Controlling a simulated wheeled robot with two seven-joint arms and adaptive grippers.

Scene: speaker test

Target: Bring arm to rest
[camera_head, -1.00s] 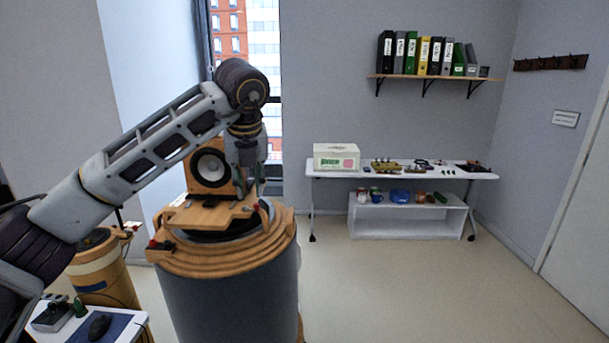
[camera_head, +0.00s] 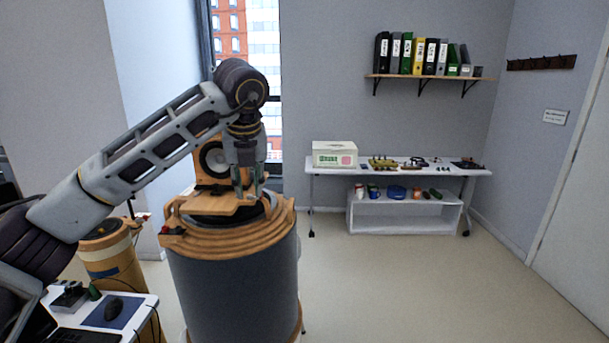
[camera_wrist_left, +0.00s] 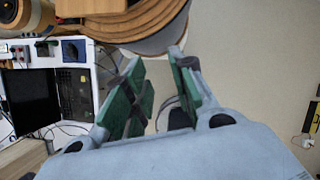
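My left arm comes in from the left and bends down at its wrist. My left gripper (camera_head: 249,190) points down in front of the wooden speaker (camera_head: 213,160), over the right part of the drum stand's top. In the left wrist view the left gripper (camera_wrist_left: 155,58) has its green-padded fingers apart with nothing held between them. The speaker stands upright at the back of a wooden plate (camera_head: 207,206) on the grey drum stand (camera_head: 232,285). From the head I cannot tell how near the fingers are to the plate. My right gripper is in neither view.
A small white table (camera_head: 140,308) with a laptop (camera_wrist_left: 30,100) and mouse (camera_head: 113,309) is at the lower left, beside another wooden drum (camera_head: 112,258). A white bench (camera_head: 400,172) stands at the back wall. The floor (camera_head: 400,290) at the right is clear.

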